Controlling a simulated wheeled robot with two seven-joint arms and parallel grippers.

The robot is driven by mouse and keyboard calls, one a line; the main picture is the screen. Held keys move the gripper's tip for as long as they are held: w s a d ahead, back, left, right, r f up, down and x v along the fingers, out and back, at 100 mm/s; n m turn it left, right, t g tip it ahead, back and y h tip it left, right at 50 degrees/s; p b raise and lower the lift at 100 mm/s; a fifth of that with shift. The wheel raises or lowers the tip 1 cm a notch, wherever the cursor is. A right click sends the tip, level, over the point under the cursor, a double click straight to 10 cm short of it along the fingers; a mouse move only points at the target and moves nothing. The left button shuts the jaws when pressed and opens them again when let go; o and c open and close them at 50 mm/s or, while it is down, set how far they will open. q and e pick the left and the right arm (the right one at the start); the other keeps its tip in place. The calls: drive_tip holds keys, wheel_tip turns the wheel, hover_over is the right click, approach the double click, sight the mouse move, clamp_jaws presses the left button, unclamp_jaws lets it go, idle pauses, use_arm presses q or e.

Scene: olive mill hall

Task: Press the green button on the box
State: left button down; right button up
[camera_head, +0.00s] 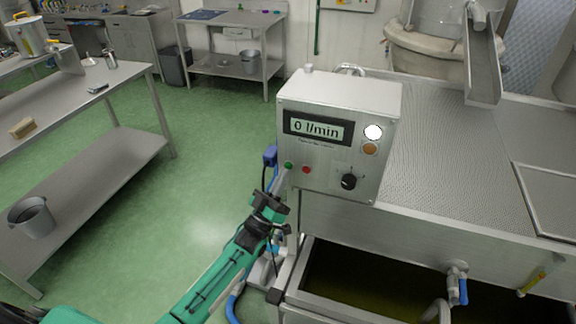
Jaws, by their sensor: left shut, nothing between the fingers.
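The box (337,104) is a pale metal control box with a display reading "0 l/min". It stands at the edge of a steel machine, near the middle of the view. The green button (289,165) is small and sits at the lower left of its front face, left of a red button (306,170). My left gripper (282,181) is shut and empty, its fingertips just below the green button. I cannot tell whether they touch it. The right gripper is not in view.
The box also has a white lamp (373,132), an orange button (370,149) and a black knob (348,182). Below it is an open tank (390,295) of dark liquid. A steel table (75,95) stands at left. Green floor lies between.

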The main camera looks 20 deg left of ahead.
use_arm(q)
drive_tip(key=shift+s, duration=0.25)
drive_tip(key=shift+s+p, duration=0.9)
drive_tip(key=shift+s, duration=1.5)
drive_tip(key=shift+f, duration=0.1)
wheel_tip(320, 180, down, 22)
drive_tip(key=a+g+y, duration=0.1)
drive_tip(key=g+y, duration=0.3)
drive_tip(key=g, duration=0.2)
drive_tip(key=s+a+f+g+y, duration=0.1)
drive_tip(key=s+f+g, duration=0.25)
drive_tip(key=f, duration=0.55)
drive_tip(key=s+a+f+g+y, duration=0.1)
drive_tip(key=s+f+g, duration=0.1)
drive_tip(key=s+f, duration=0.5)
drive_tip(key=s+a+f+m+g+y+b, duration=0.15)
drive_tip(key=s+f+g, duration=0.55)
drive_tip(key=s+f, duration=1.1)
drive_tip(key=s+f+g, duration=0.2)
drive_tip(key=s+f, duration=0.2)
drive_tip(key=s, duration=0.6)
drive_tip(key=s+f+g+y, duration=0.1)
drive_tip(key=s+f+g, duration=0.2)
drive_tip(key=s, duration=0.8)
wheel_tip(320, 180, down, 2)
drive_tip(key=shift+s+a+f+m+g, duration=0.1)
drive_tip(key=shift+s+a+m+g, duration=0.25)
drive_tip(key=shift+a+m, duration=0.1)
